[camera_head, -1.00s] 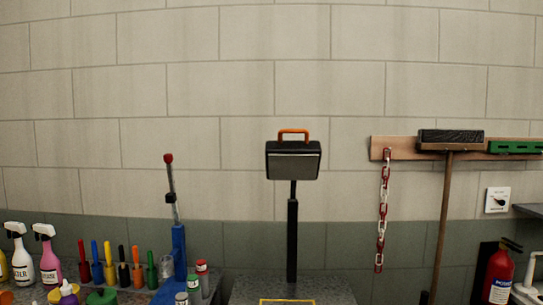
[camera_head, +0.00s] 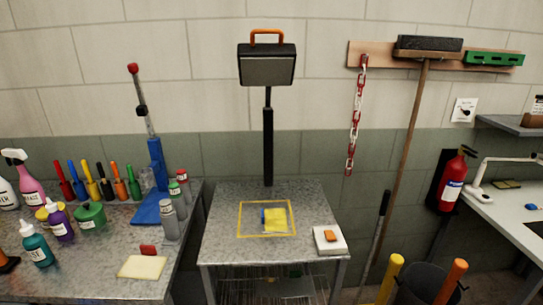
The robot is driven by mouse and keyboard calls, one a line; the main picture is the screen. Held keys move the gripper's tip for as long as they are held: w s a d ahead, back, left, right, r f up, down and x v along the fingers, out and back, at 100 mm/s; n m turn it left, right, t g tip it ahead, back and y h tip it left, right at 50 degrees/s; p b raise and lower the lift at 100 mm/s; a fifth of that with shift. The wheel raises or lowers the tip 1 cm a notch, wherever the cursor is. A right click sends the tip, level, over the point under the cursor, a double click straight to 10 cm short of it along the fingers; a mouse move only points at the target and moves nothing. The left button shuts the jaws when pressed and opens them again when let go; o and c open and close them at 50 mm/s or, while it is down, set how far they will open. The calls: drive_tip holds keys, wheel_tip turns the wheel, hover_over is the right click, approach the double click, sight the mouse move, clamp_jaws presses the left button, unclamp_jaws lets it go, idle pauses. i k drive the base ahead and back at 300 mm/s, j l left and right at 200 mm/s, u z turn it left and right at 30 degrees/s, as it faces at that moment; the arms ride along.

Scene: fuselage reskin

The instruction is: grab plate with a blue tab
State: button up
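A blue tab (camera_head: 264,217) shows at the plate's left edge. A white plate with an orange tab (camera_head: 321,247) lies at the table's right front corner. A cream plate with a red tab (camera_head: 140,269) lies near the front of the left bench. My gripper is not in view.
A lamp on a black post (camera_head: 267,65) stands behind the middle table. Bottles and coloured-handled tools crowd the left bench (camera_head: 105,285). Yellow and orange rolls (camera_head: 390,275) stand right of the table, near a broom and a fire extinguisher (camera_head: 452,182).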

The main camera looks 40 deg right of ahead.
sight(273, 219)
drive_tip(key=i+l+u, duration=0.25)
drive_tip(key=i, duration=0.2)
drive_tip(key=i+l+u, duration=0.1)
drive_tip(key=i+u, duration=0.15)
drive_tip(key=i, duration=0.25)
